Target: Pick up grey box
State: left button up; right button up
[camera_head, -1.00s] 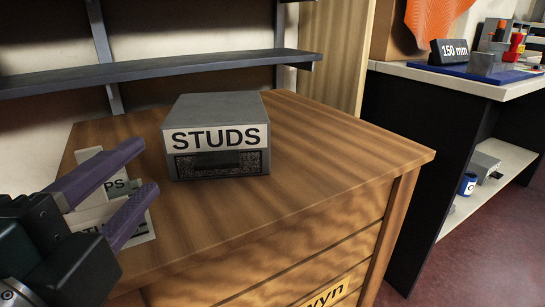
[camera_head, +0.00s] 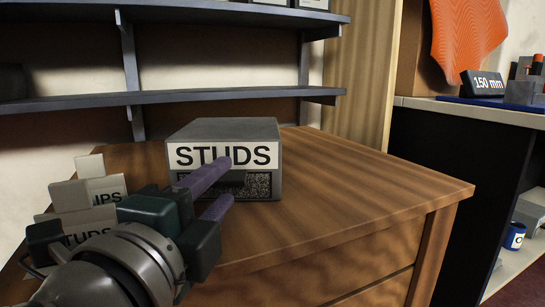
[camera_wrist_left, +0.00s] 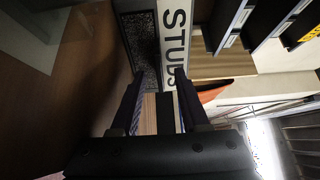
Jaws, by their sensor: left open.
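The grey box (camera_head: 222,128) with a white STUDS label sits upright on the wooden cabinet top. Its dark patterned front panel has a dark bar-like handle, partly covered by my fingers. My left gripper (camera_head: 227,181) is open in front of this panel, with its two purple fingers pointing at it, one above the other. In the left wrist view the box front (camera_wrist_left: 145,40) appears turned on its side, just beyond my open left gripper (camera_wrist_left: 158,82). I cannot tell whether the fingers touch the box or straddle the handle. My right gripper is not in view.
Several pale labelled blocks or cards (camera_head: 80,195) are left of the box, partly behind my left arm. A dark shelf (camera_head: 180,98) runs along the wall behind. The wooden top (camera_head: 340,190) right of the box is clear. Another bench (camera_head: 490,109) stands at the far right.

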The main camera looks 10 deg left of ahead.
pick_arm(q)
jog(key=shift+w, duration=1.1)
jog(key=shift+s, duration=0.1)
grip_shut()
jog(key=shift+d+r, duration=0.1)
jog(key=shift+r, duration=0.05)
dwell(0.3)
